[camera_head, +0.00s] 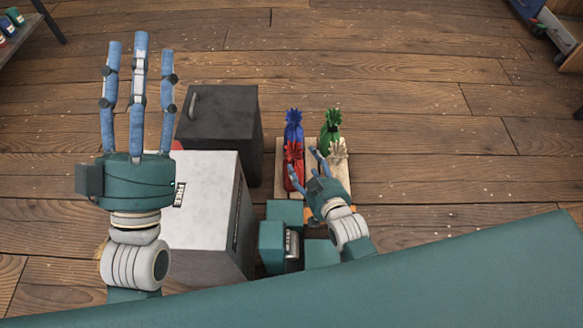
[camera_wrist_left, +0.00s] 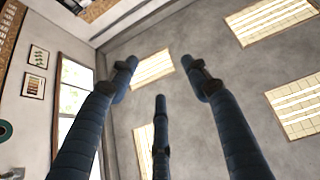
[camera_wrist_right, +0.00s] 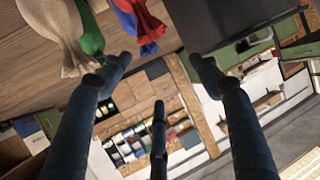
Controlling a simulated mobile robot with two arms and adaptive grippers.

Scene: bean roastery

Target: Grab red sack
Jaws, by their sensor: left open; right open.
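The red sack (camera_head: 293,160) stands on a light wooden board (camera_head: 280,172) on the floor, in front of a blue sack (camera_head: 293,132). It also shows at the top of the right wrist view (camera_wrist_right: 150,24). My right gripper (camera_head: 304,160) is open and empty, just to the right of the red sack; its fingers partly cover the sack's lower right. Whether they touch it, I cannot tell. My left gripper (camera_head: 140,52) is open and empty at the left, fingers spread upward, far from the sacks.
A green sack (camera_head: 330,130) and a beige sack (camera_head: 338,153) share the board, close on the right. A dark box (camera_head: 220,115) and a white-topped box (camera_head: 205,215) stand left of the board. The wooden floor beyond and to the right is clear.

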